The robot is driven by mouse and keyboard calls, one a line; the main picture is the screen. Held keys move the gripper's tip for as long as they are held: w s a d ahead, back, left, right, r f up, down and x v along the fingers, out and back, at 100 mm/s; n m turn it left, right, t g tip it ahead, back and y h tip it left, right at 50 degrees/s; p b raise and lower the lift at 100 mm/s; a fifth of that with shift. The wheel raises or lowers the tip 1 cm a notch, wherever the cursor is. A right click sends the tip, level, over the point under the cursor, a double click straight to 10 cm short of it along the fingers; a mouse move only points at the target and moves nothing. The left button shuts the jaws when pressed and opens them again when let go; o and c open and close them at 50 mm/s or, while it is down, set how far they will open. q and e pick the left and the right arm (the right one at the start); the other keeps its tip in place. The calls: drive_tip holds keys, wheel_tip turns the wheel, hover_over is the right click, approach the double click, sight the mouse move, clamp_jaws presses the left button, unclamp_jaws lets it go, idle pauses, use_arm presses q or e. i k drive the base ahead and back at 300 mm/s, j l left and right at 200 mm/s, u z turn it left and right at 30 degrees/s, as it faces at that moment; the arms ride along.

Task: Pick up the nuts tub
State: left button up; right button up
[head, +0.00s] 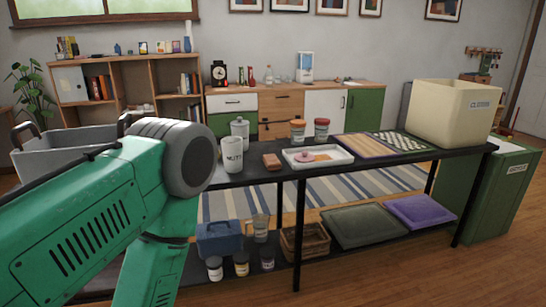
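The nuts tub (232,156) is a white cylinder with dark lettering that appears to read NUTS. It stands upright on the dark top of the long shelf table (262,174), near the front edge and just right of my green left arm. A similar white tub (240,128) with a lid stands right behind it. My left arm fills the lower left of the head view, and its grey joint is close to the tub's left side in the picture. Neither of my grippers shows.
A grey crate (62,156) is at left, partly behind my arm.

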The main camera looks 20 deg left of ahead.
sight(231, 146)
drive_tip(key=u, duration=0.9)
drive_tip(key=i+l, duration=0.1)
drive_tip(key=u, duration=0.05)
